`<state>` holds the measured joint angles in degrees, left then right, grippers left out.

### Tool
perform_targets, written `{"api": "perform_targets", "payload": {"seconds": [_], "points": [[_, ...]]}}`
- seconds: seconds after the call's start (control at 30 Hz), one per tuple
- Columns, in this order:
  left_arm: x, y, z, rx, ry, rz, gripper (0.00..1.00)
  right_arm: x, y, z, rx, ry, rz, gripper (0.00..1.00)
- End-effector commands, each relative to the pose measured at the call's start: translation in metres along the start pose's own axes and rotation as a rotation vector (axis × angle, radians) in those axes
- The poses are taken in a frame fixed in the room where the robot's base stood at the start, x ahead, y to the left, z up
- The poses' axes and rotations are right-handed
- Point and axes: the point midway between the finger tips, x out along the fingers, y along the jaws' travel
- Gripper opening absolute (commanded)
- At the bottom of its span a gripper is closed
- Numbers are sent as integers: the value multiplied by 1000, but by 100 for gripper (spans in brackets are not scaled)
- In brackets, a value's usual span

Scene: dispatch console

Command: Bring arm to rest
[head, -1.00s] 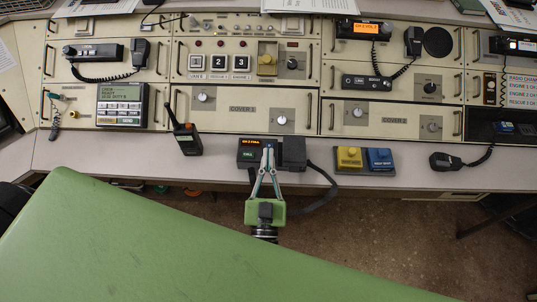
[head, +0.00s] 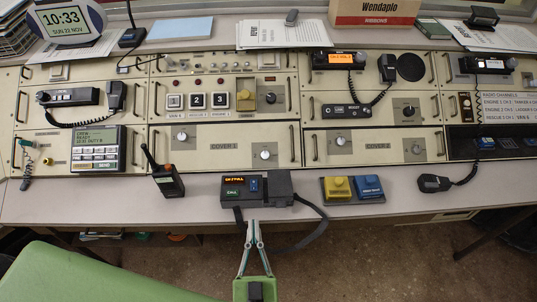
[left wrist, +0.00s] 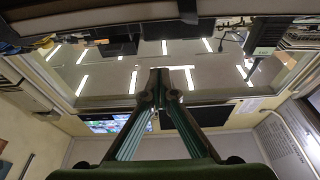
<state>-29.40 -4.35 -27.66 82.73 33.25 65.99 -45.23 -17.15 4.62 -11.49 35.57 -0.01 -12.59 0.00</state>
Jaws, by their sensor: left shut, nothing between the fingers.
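My left gripper (head: 254,226) shows at the bottom centre of the head view, its fingers pointing up at the console. The fingers are shut with nothing between them. The tips are just in front of the desk's front edge, below a dark radio unit (head: 243,191) with an orange display. I cannot tell whether they touch the unit's strap. The left wrist view shows the same shut fingers (left wrist: 160,75) against a reflective pane and ceiling lights. My green arm link covers the lower left of the head view. My right gripper is not in view.
The desk ledge (head: 80,205) holds a handheld radio (head: 167,180), a yellow and blue button box (head: 352,188) and a corded microphone (head: 433,183). A black strap (head: 318,229) hangs over the edge. The console panel (head: 225,146) stands behind. Open floor (head: 380,265) lies at lower right.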

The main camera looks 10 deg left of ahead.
Motion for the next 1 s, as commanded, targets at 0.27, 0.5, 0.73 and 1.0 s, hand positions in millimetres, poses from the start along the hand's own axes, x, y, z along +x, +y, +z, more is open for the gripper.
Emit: {"api": "perform_targets", "payload": {"seconds": [0.27,0.5,0.73,1.0], "points": [[-3,9,22,9,-43,67,0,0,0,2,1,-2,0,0],[-56,37,161,61,-391,401,0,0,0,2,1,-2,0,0],[-158,-7,297,141,-876,576,0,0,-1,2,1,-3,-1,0],[-287,-124,381,259,-1432,545,0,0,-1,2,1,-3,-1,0]]}}
